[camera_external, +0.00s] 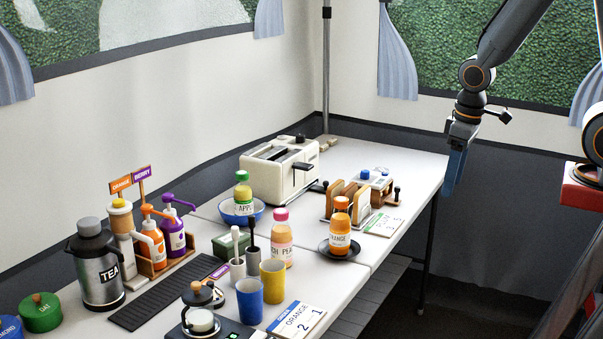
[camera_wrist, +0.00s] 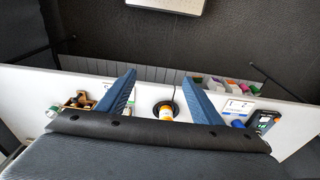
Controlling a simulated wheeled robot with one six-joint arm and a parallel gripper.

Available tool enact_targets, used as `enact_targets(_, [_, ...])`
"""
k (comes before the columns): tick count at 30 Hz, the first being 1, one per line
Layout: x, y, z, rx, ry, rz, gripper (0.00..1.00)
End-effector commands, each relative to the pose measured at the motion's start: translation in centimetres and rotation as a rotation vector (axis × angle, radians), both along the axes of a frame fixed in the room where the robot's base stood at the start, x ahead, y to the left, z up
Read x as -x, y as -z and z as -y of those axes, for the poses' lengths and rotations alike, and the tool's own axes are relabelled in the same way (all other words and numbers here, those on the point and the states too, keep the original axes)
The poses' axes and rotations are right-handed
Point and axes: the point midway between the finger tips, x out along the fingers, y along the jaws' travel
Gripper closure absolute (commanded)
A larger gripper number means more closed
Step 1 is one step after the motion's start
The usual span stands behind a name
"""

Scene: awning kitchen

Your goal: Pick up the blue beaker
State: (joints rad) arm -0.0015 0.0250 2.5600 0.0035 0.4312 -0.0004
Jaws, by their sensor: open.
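The blue beaker (camera_external: 250,302) stands upright on the near part of the white table in the external view, just left of the yellow beaker (camera_external: 273,281). In the wrist view a small blue shape (camera_wrist: 238,124), probably the same beaker, shows right of the right finger. My gripper (camera_external: 453,178) hangs beyond the table's right edge, well away from the beaker, with blue fingers pointing down. In the wrist view my gripper (camera_wrist: 160,77) has its fingers wide apart with nothing held between them.
An orange bottle (camera_external: 340,236) stands on a dark saucer. A peach bottle (camera_external: 281,241) and grey cups stand behind the beakers. A card (camera_external: 297,319) lies right of the blue beaker, and a glass pot (camera_external: 201,313) stands left of it. A toaster (camera_external: 279,166) stands farther back.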

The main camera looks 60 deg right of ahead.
Motion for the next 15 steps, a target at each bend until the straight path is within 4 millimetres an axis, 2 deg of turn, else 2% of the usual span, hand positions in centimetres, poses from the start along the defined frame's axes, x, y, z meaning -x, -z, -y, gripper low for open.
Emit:
enact_targets(3, [0.0, 0.0, 0.0, 0.0, 0.0, 0.0, 0.4])
enact_targets(5, [0.0, 0.0, 0.0, 0.0, 0.0, 0.0, 0.47])
enact_targets(12, [-0.01, 0.01, -0.01, 0.0, -0.001, 0.0, 0.47])
enact_targets(15, [-0.93, 0.13, -0.44, 0.013, -0.065, 0.003, 0.47])
